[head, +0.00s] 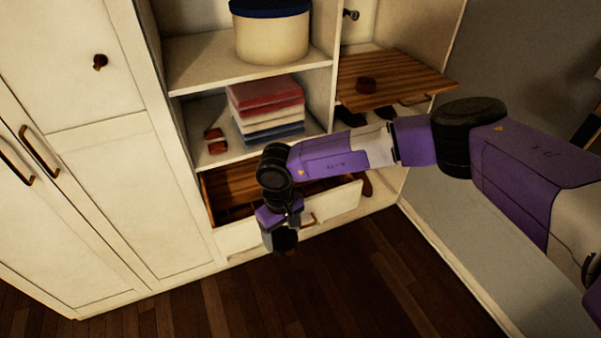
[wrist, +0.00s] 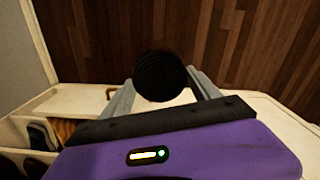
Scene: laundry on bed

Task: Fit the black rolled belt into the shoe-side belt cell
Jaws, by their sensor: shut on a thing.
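The black rolled belt (wrist: 160,77) is held between the two fingers of my gripper (wrist: 162,90) in the wrist view, over the floor. In the head view the dark roll (head: 285,240) hangs below my gripper (head: 280,217), in front of the open drawer. The drawer (head: 338,203) has a wood-lined inside and a pale front; my arm hides part of it. In the wrist view, dark shoes (wrist: 38,138) sit in pale compartments at the lower left, beside a strip of wood. I cannot make out which compartment is the shoe-side belt cell.
A folded stack (head: 266,108) and small red-brown items (head: 217,147) are on the shelf above the drawer. A round box (head: 270,35) stands higher. The floor (head: 330,290) in front is clear.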

